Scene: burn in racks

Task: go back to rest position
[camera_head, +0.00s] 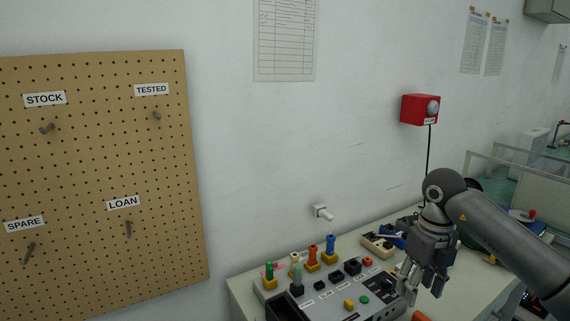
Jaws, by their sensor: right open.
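My right gripper (421,287) comes in from the right on a grey arm and points down over the right part of a grey panel (335,300) on the bench. Its fingers are apart and nothing shows between them. It is close to the panel's right edge; I cannot tell whether it touches. My left gripper is not in view.
The panel carries a green plug (269,271), an orange plug (312,254) and a blue plug (331,244). A pegboard (90,170) with labelled, empty pegs hangs at left. A red box (419,109) is on the wall.

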